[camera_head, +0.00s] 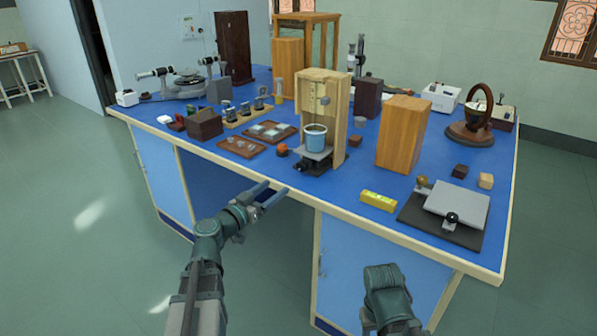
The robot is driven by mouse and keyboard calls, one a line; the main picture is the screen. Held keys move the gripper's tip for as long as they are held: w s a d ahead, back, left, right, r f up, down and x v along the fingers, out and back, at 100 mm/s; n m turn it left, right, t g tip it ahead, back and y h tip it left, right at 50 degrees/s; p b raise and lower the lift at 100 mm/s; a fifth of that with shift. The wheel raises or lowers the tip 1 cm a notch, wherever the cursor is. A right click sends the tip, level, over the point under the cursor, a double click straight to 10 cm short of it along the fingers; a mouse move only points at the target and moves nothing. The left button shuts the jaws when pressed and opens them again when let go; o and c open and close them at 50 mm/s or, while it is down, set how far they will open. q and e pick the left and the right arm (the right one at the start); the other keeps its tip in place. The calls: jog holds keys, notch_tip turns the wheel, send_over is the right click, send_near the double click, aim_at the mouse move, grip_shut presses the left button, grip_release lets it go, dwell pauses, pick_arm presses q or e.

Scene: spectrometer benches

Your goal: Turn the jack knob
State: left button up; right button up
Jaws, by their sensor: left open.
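A small jack with a grey top plate (314,153) and a dark base (313,168) stands near the front edge of the blue bench. A light blue cup (316,136) sits on its plate, in front of a wooden frame. The jack knob is too small to make out clearly against the dark base. My left gripper (277,188) is open and empty. In the picture it is in front of the bench's front edge, below and left of the jack, apart from it. Part of my right arm shows at the bottom right; its gripper is not visible.
A yellow level (379,201), a tall wooden block (403,135) and a grey plate (456,203) with a black knob stand to the right. Trays (242,148) lie left.

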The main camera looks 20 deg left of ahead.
aim_at(301, 168)
pick_arm(q)
jog(key=x, duration=1.2)
jog(key=shift+w, duration=0.15)
grip_shut()
